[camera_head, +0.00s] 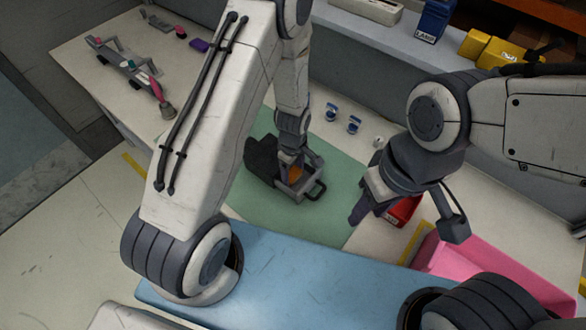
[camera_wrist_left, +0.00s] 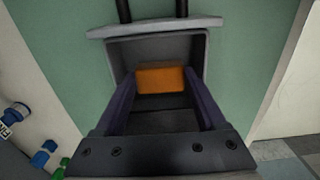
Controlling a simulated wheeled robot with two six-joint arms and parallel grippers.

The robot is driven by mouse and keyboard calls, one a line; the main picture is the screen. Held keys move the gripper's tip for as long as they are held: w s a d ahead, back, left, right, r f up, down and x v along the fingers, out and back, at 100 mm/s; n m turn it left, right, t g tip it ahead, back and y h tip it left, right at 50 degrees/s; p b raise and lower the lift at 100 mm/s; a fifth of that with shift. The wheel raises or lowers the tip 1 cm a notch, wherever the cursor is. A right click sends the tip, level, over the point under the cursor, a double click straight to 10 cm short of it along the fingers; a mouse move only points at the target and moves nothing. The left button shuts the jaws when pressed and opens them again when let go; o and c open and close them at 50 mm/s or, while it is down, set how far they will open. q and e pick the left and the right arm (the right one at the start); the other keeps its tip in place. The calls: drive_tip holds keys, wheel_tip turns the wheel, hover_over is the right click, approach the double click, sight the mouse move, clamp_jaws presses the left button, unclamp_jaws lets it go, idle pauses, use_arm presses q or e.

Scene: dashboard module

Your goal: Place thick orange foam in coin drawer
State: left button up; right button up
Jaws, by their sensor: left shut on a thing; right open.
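The orange foam (camera_head: 296,172) is a small block between the fingers of my left gripper (camera_head: 291,168). It also shows in the left wrist view (camera_wrist_left: 161,79), with a dark finger on each side. The grey open drawer (camera_head: 309,184) sticks out of the dark module on the green mat, its black handle at the outer end. In the left wrist view the drawer (camera_wrist_left: 155,48) surrounds the foam and fingertips; whether the foam touches its floor I cannot tell. My right gripper (camera_head: 408,218) is open and empty, right of the mat.
The dark module (camera_head: 262,156) sits on the green mat (camera_head: 300,225). A red container (camera_head: 404,212) is partly behind my right gripper, and a pink bin (camera_head: 480,275) stands at the lower right. Small blue-and-white items (camera_head: 354,124) lie behind the mat. The front of the mat is clear.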

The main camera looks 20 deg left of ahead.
use_arm(q)
drive_tip(key=shift+f, duration=0.1)
drive_tip(key=shift+f, duration=0.15)
drive_tip(key=o, duration=1)
